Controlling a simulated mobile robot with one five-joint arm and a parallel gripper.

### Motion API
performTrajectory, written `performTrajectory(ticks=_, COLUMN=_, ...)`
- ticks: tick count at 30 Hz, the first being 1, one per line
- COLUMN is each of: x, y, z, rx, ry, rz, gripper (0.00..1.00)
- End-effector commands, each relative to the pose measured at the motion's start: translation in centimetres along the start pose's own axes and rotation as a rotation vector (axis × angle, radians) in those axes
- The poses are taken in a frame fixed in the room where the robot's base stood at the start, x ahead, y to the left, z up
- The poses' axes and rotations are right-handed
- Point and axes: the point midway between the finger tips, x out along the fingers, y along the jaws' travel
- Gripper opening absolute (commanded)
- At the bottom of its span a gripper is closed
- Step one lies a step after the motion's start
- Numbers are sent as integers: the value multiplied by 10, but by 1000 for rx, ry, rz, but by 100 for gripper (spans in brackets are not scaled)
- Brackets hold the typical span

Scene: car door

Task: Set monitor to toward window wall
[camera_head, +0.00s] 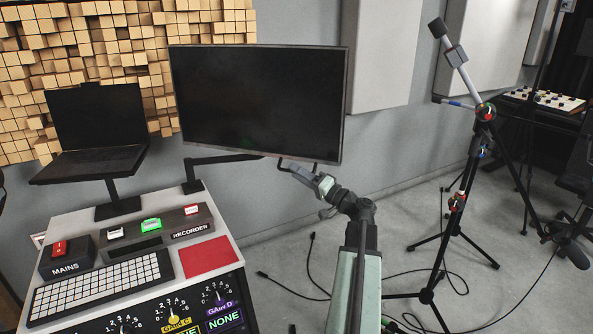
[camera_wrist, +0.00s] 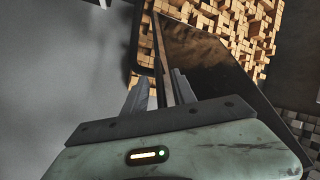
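The monitor (camera_head: 258,102) is a wide dark screen on a black arm (camera_head: 225,159) fixed to the console. Its screen faces roughly toward the head camera. My gripper (camera_head: 298,163) is at the monitor's lower edge, right of its middle. In the wrist view, the two fingers of my gripper (camera_wrist: 161,92) stand apart, with a thin dark edge of the monitor (camera_wrist: 160,58) running between them. Gaps seem to show on both sides of the edge, so I cannot see a firm grip. The window wall cannot be made out.
The console (camera_head: 240,247) with buttons, keyboard and knobs stands at lower left, with a laptop (camera_head: 97,122) above it. A wood-block wall panel (camera_head: 100,50) is behind. A microphone stand (camera_head: 463,180) stands at right. Cables (camera_head: 308,265) lie on the floor.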

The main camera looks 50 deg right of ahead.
Motion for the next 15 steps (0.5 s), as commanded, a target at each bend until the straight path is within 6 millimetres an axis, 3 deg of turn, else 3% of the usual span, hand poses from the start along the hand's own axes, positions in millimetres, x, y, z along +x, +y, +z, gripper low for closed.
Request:
performTrajectory(ticks=4, x=13, y=0, z=0, rx=0, ry=0, rz=0, gripper=33)
performTrajectory(ticks=11, x=13, y=0, z=0, rx=0, ry=0, rz=1, gripper=33)
performTrajectory(ticks=15, x=13, y=0, z=0, rx=0, ry=0, rz=1, gripper=0)
